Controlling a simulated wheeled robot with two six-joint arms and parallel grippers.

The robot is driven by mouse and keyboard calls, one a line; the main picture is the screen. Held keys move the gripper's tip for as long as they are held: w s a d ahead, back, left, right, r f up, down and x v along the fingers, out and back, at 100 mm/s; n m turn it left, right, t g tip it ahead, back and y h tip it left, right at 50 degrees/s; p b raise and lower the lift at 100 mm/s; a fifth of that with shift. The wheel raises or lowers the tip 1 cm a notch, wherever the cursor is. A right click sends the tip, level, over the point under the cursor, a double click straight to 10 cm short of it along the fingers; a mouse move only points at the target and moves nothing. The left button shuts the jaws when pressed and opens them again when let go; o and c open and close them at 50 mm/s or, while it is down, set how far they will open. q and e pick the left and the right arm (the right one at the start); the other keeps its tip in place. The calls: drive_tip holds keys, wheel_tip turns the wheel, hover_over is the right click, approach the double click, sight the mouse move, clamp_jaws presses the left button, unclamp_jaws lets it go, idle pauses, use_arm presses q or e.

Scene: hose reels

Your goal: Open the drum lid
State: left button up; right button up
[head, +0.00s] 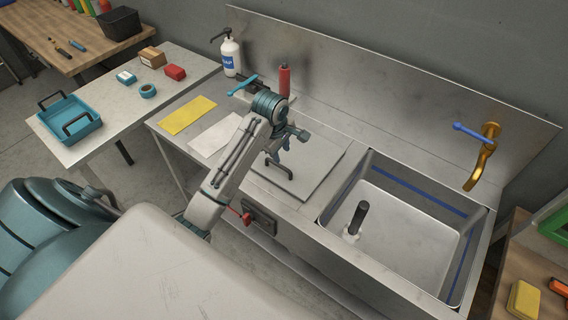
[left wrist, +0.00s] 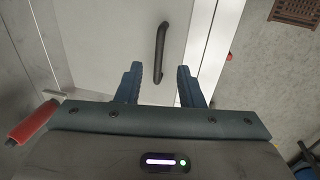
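A flat light-grey lid panel (head: 318,172) lies closed on the steel counter, left of the sink. Its black bar handle (left wrist: 161,48) shows whole in the left wrist view, ahead of my fingertips. In the head view the handle is partly hidden by my gripper. My left gripper (head: 277,152) is over the lid, pointing down. Whether the fingertips touch the lid is unclear. My right gripper is not in view.
The sink (head: 400,240) is open on the right, with a brass tap (head: 483,160) above it. A soap bottle (head: 230,56) and a red cylinder (head: 283,80) stand behind my arm. Yellow (head: 187,115) and white cloths lie left. A red lever (head: 242,214) sticks out at the counter's front.

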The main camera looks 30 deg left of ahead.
sight(285, 168)
use_arm(q)
drive_tip(key=f, duration=0.2)
drive_tip(key=w+f+p, duration=0.1)
drive_tip(key=f, duration=0.1)
drive_tip(key=f+p, duration=0.1)
drive_tip(key=f, duration=0.2)
drive_tip(key=shift+w+d+f, duration=0.1)
drive_tip(key=shift+w, duration=0.15)
drive_tip(key=shift+w+f, duration=0.1)
drive_tip(key=shift+f, duration=0.55)
clamp_jaws()
